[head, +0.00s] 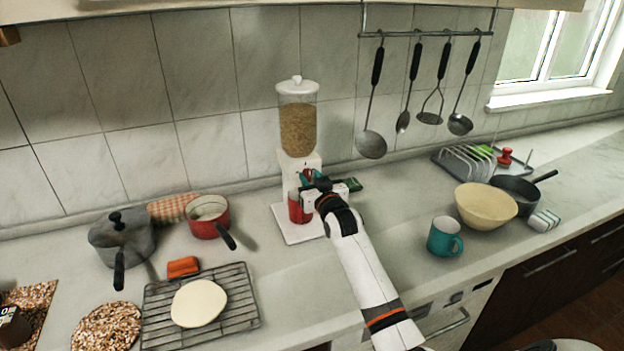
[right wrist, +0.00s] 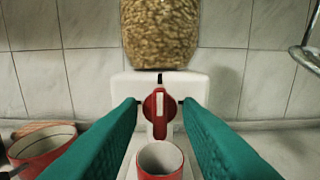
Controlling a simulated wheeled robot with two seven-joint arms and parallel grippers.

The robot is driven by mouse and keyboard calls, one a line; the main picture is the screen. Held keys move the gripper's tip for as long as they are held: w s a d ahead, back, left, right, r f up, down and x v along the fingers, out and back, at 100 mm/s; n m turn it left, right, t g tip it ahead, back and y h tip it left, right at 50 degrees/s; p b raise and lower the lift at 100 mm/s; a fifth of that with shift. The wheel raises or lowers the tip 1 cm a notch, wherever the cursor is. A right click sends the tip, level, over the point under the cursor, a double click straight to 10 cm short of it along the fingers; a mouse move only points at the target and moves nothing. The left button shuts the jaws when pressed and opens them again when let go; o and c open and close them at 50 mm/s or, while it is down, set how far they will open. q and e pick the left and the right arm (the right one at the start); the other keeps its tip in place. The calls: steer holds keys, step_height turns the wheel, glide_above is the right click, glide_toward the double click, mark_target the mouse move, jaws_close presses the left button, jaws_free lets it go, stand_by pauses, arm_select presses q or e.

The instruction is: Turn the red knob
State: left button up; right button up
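The red knob (right wrist: 159,105) is on the front of the white dispenser (right wrist: 190,86), below the clear container of grain (head: 298,128). A pale bar on the knob's face stands upright. In the right wrist view the teal fingers of my right gripper (right wrist: 160,112) are apart, one on each side of the knob, with gaps between. In the head view my right gripper (head: 322,186) is in front of the dispenser and hides most of the knob. A red cup (right wrist: 161,160) stands under the knob; it also shows in the head view (head: 297,212). My left gripper is not in view.
A red pan (head: 208,222) and grey pot (head: 122,245) stand left of the dispenser. A wire rack (head: 240,295) with flat dough lies in front. A teal mug (head: 441,240) and cream bowl (head: 487,208) stand at right. Utensils hang from a rail (head: 425,34) behind.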

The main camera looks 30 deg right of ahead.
jaws_close()
steer(key=m+p, duration=0.1)
steer(key=m, duration=0.1)
steer(key=shift+r+m, duration=0.1)
steer(key=shift+m, duration=0.3)
steer(key=m+p, duration=0.1)
steer(key=m, duration=0.2)
steer(key=shift+d+m, duration=0.1)
steer(key=shift+m, duration=0.2)
steer(key=m+p, duration=0.1)
steer(key=m, duration=0.6)
steer(key=m+p, duration=0.1)
steer(key=m, duration=0.3)
steer(key=shift+s+d+f+p, duration=0.1)
steer(key=shift+f+p, duration=0.2)
steer(key=shift+p, duration=0.05)
